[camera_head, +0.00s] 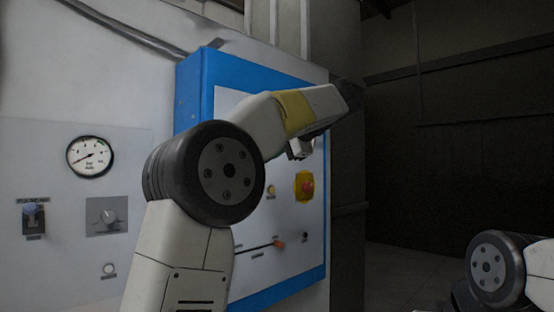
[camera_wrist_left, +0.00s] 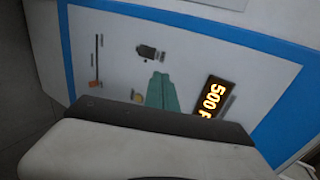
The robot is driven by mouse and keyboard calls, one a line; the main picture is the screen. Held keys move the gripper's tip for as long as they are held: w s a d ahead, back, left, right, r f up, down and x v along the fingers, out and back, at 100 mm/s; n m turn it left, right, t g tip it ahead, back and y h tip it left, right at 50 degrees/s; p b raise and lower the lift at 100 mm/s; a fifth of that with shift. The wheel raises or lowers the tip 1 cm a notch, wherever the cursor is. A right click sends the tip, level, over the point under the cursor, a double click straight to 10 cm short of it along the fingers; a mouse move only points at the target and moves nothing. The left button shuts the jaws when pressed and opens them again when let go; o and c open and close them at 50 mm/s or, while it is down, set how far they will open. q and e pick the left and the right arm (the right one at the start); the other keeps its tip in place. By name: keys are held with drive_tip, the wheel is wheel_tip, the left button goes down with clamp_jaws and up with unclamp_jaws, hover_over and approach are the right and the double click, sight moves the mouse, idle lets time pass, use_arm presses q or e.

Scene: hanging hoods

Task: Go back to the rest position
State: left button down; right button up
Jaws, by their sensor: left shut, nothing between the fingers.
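My left arm rises in front of the blue-framed control panel (camera_head: 258,290) in the head view, bent at a large dark joint. Only a joint of my right arm shows at the lower right; the right gripper is out of view.
A red emergency button (camera_head: 307,187) on yellow and a slider with an orange knob (camera_head: 279,244) are on the panel. A lit display (camera_wrist_left: 212,97) shows in the wrist view. A gauge (camera_head: 90,156) and a rotary switch (camera_head: 107,216) are left. The right side looks open.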

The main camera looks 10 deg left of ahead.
use_arm(q)
drive_tip(key=s+a+f+g+h, duration=0.1)
drive_tip(key=s+a+f+h, duration=0.2)
drive_tip(key=s+f, duration=0.4)
drive_tip(key=s+a+f+g+h, duration=0.1)
drive_tip(key=s+a+f+h, duration=0.3)
drive_tip(key=f, duration=0.6)
drive_tip(key=s+d+f+n+h, duration=0.2)
drive_tip(key=s+d+f+n, duration=0.1)
drive_tip(key=s+f, duration=0.5)
drive_tip(key=s+d+f+n+h, duration=0.3)
drive_tip(key=s+f+n, duration=0.1)
drive_tip(key=s+f, duration=0.4)
drive_tip(key=shift+s+d+f, duration=0.15)
drive_tip(key=shift+s+f, duration=0.2)
drive_tip(key=shift+s, duration=0.15)
